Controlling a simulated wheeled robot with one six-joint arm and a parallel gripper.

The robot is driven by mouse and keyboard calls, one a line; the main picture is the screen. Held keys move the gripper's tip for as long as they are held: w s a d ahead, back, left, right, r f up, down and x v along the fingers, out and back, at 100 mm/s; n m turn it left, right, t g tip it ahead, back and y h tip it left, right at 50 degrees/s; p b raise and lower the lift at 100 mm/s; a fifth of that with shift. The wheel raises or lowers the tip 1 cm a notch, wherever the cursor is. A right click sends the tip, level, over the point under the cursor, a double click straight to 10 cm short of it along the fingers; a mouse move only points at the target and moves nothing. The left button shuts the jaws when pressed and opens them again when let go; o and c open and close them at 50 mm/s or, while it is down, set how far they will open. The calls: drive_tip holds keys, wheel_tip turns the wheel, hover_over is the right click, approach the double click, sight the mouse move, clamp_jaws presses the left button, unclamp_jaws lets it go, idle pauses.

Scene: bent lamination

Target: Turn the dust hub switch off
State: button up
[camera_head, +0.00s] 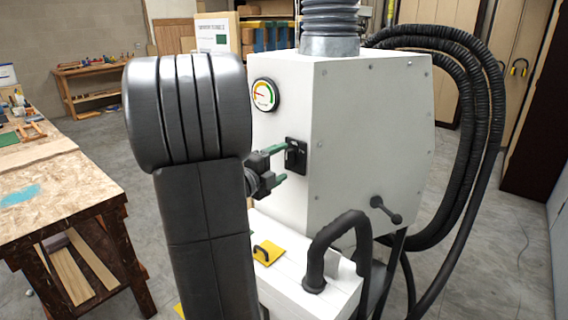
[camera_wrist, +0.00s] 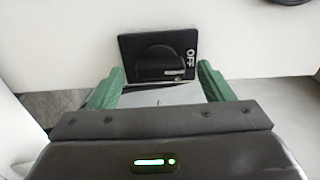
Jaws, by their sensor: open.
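The dust hub (camera_head: 372,135) is a white cabinet. Its switch (camera_head: 296,155) is a black plate on the left face, below a round gauge. In the wrist view the switch (camera_wrist: 158,56) shows a dark rotary knob on a black plate, with "OFF" lettered at its right edge. A small pale mark sits at the knob's lower right. My gripper (camera_head: 281,163) has green fingers and is open in front of the switch. In the wrist view its fingertips (camera_wrist: 158,82) stand apart, left and right below the plate, with nothing between them. I cannot tell whether they touch the plate.
A round gauge (camera_head: 265,95) is above the switch. Thick black hoses (camera_head: 485,120) loop at the hub's right.

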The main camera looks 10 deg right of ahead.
drive_tip(key=b+v, duration=0.1)
drive_tip(key=v, duration=1)
drive_tip(key=shift+s, duration=0.1)
drive_tip(key=p+x, duration=0.1)
drive_tip(key=x, duration=1.2)
drive_tip(key=shift+w+d+p, duration=0.2)
drive_tip(key=shift+w+p, duration=0.05)
drive_tip(key=shift+p, duration=0.1)
